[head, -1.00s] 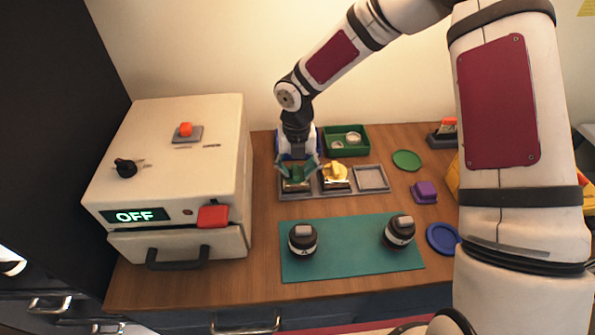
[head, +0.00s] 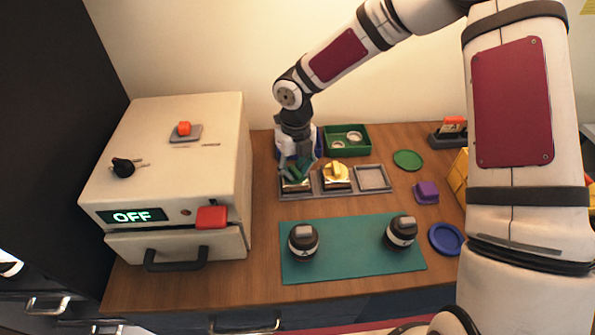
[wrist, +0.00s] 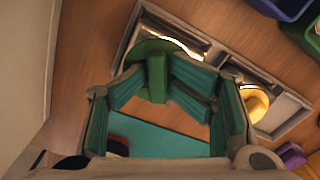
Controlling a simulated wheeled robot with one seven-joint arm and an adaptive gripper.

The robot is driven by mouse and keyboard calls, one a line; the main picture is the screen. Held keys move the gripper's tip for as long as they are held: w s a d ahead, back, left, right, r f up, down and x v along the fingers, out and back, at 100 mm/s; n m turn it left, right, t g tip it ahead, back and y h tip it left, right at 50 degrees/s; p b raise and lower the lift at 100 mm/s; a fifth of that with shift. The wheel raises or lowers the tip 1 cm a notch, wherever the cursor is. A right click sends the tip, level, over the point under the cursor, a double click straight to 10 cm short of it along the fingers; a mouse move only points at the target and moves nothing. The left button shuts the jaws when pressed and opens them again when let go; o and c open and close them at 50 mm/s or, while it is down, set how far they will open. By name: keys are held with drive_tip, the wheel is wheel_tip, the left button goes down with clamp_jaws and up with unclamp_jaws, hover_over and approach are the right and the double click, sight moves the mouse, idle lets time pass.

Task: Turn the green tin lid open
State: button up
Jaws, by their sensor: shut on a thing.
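The green tin lid (wrist: 137,51) shows in the wrist view as a round disc with an upright grip bar (wrist: 157,78). My gripper (wrist: 157,90) is shut on this bar. In the head view my gripper (head: 296,172) points down over the left compartment of the grey tray (head: 326,194), and its fingers hide most of the green lid. The silver tin (head: 293,186) under it shows only in part. I cannot tell whether the lid is loose on its tin.
A tin with a yellow lid (head: 337,171) sits in the middle compartment; the right one is empty. A green bin (head: 362,135) stands behind. Two dark lens-like pieces stand on the teal mat (head: 350,250). The white machine (head: 180,165), reading OFF, stands at the left.

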drive_tip(key=shift+s+f+n, duration=0.2)
drive_tip(key=shift+n, duration=0.3)
drive_tip(key=n, duration=0.3)
drive_tip(key=shift+d+n+b, duration=0.1)
drive_tip(key=shift+n+b, duration=0.2)
drive_tip(key=shift+f+n, duration=0.15)
drive_tip(key=shift+n, duration=0.25)
drive_tip(key=shift+n+b, duration=0.3)
drive_tip(key=shift+b, duration=0.05)
drive_tip(key=shift+f+n+b, duration=0.15)
drive_tip(key=shift+n+b, duration=0.15)
drive_tip(key=shift+b, duration=0.05)
drive_tip(key=shift+r+n+b, duration=0.25)
drive_tip(key=shift+n+b, duration=0.05)
drive_tip(key=shift+b, duration=0.2)
drive_tip(key=shift+o, duration=0.9)
drive_tip(key=shift+r, duration=0.1)
